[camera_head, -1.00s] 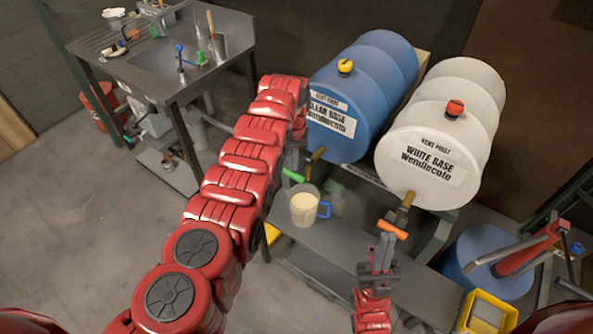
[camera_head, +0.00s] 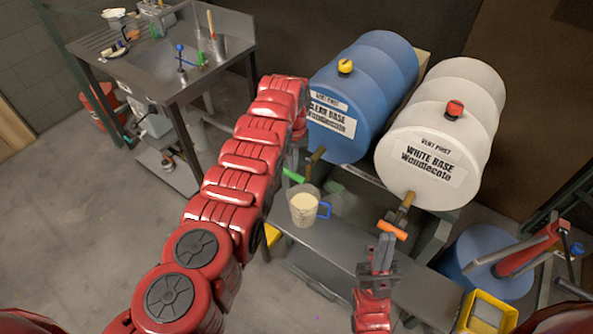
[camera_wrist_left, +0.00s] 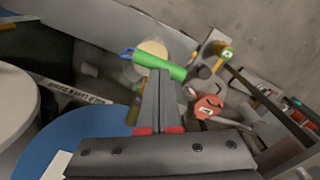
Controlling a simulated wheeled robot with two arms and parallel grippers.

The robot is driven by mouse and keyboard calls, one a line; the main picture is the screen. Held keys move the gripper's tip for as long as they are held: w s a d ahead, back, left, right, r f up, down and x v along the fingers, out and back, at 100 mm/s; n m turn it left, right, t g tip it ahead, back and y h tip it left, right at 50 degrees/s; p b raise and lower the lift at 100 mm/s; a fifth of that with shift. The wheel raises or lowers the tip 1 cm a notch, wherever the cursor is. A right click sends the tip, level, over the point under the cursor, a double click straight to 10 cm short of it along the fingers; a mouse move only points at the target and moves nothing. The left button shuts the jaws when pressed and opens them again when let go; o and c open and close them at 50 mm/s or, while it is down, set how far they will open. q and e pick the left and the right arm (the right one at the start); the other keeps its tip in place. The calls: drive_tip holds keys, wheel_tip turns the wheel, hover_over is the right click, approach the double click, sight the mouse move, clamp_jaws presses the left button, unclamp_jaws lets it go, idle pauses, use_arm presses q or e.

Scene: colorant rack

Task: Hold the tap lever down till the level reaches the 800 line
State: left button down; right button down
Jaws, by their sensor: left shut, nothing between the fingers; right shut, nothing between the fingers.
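A clear jug (camera_head: 304,208) with a blue handle stands on the grey bench under the blue drum's tap, holding cream liquid; its marks are too small to read. The tap has a green lever (camera_head: 294,175), also in the left wrist view (camera_wrist_left: 155,66). My left gripper (camera_wrist_left: 160,76) is shut and empty, its tips at the green lever, apparently touching it; my arm mostly hides it in the head view. My right gripper (camera_head: 386,240) is shut and empty, just below the orange lever (camera_head: 392,230) of the white drum's tap. I cannot tell whether liquid is running.
The blue drum (camera_head: 365,90) and white drum (camera_head: 450,125) lie side by side above the bench (camera_head: 345,248). A yellow container (camera_head: 487,310) is at the lower right. A steel sink table (camera_head: 165,70) stands at the back left. The floor at left is clear.

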sight(293, 173)
use_arm(q)
drive_tip(key=shift+f, duration=0.25)
idle(0.4)
drive_tip(key=shift+f+b, duration=1.4)
drive_tip(key=shift+b, duration=0.1)
drive_tip(key=shift+r, duration=0.1)
wheel_tip(293, 173, up, 4)
drive_tip(key=p, duration=0.3)
drive_tip(key=shift+f, duration=0.2)
drive_tip(key=shift+f, duration=0.1)
